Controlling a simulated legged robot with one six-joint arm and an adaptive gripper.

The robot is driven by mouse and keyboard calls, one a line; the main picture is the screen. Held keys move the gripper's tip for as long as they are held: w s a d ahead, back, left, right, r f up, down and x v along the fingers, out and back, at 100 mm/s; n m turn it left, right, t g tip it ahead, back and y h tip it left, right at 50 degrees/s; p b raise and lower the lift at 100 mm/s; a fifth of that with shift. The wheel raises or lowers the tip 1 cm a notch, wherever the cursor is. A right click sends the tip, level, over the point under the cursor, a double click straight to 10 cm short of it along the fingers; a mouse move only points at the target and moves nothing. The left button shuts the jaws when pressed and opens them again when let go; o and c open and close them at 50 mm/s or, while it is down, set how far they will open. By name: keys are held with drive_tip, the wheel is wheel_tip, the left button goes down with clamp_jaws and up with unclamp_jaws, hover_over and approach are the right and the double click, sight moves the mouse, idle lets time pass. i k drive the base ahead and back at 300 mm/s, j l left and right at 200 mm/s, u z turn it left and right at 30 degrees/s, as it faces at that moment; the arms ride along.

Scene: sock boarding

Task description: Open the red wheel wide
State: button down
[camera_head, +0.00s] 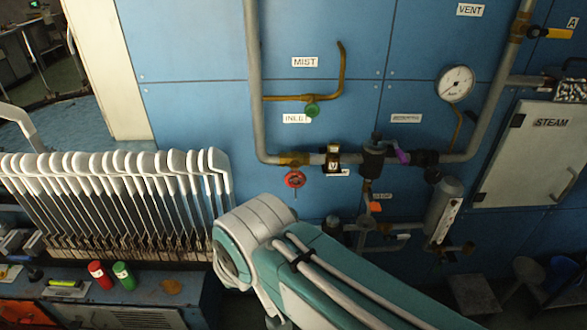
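The red wheel (294,179) is a small round handwheel. My gripper is not in view.
A green wheel (312,110) hangs on the brass pipe above. White curved bars (120,165) stand at left.

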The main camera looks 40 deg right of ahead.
sight(294, 175)
drive_tip(key=z, duration=1.2)
drive_tip(key=i+l, duration=0.2)
drive_tip(key=i+l+z, duration=0.1)
drive_tip(key=i, duration=0.3)
